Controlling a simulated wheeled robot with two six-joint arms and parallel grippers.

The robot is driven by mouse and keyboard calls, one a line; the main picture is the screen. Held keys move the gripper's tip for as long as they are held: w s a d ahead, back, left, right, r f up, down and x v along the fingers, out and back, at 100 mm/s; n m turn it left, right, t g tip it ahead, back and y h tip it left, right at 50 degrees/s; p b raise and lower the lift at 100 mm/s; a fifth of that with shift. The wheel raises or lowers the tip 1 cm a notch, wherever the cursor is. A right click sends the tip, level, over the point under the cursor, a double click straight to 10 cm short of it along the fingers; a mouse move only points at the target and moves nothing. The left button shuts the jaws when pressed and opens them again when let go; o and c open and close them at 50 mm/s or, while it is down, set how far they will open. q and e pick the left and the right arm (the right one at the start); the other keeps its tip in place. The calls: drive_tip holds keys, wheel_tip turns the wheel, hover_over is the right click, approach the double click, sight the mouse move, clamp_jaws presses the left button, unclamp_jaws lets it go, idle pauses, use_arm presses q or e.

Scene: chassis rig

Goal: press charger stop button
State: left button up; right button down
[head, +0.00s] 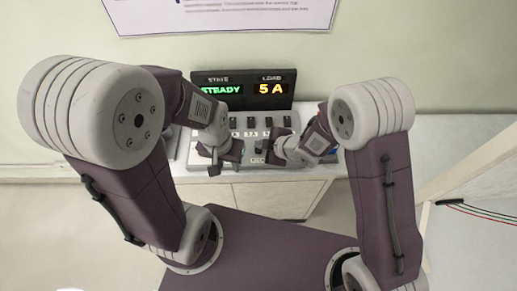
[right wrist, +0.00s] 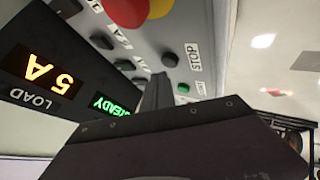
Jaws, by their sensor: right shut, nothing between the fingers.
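The charger panel (head: 245,166) stands on the counter, with a lit display (head: 243,89) behind it reading STEADY and 5 A. In the right wrist view, the STOP label (right wrist: 193,57) is beside a dark round button (right wrist: 170,60). A green button (right wrist: 183,88) sits close to it. My right gripper (right wrist: 158,80) is shut and empty, its fingertips at the panel face close to these buttons; contact cannot be told. In the head view my right gripper (head: 272,151) is over the panel's right part. My left gripper (head: 218,160) is at the panel's left front; its jaws are unclear.
A red knob on yellow (right wrist: 128,10) stands out from the panel. A frame with wires (head: 480,210) stands at the far right.

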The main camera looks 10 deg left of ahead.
sight(261, 151)
idle(0.4)
drive_tip(key=shift+f+b, duration=0.45)
drive_tip(key=shift+f+b, duration=0.45)
idle(0.4)
idle(0.4)
drive_tip(key=shift+r+p, duration=0.75)
drive_tip(key=shift+r, duration=0.15)
wheel_tip(261, 151, up, 5)
drive_tip(key=p, duration=0.4)
drive_tip(key=shift+r, duration=0.1)
idle(0.3)
